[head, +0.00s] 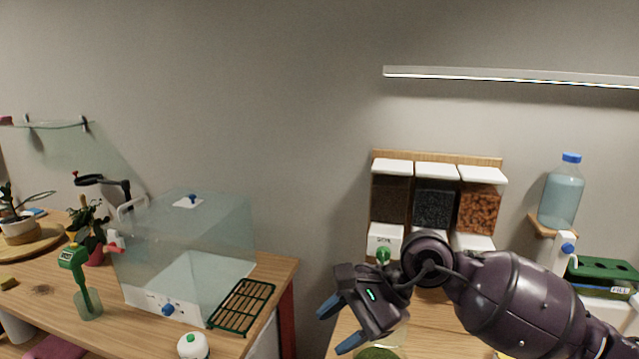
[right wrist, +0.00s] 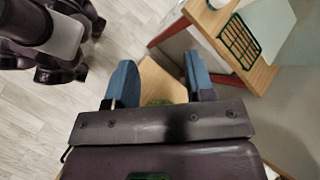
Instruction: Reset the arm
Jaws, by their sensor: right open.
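My right gripper (head: 336,326) comes in from the right in the head view, with its two blue fingers apart and nothing between them. It is in front of the dispenser rack, above the right-hand wooden table. In the right wrist view the fingers of the right gripper (right wrist: 160,82) are spread, with wooden table top (right wrist: 158,84) seen beyond and below them. A round green thing, partly hidden, shows under the gripper in the head view (head: 376,353). My left gripper is not in the head view.
A clear box (head: 190,245) with a blue knob and a green rack (head: 241,306) stand on the left table. Three soil dispensers (head: 434,205) stand behind my right arm. A water bottle (head: 562,193) and a green-lidded box (head: 603,274) are at right. A gap separates the tables.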

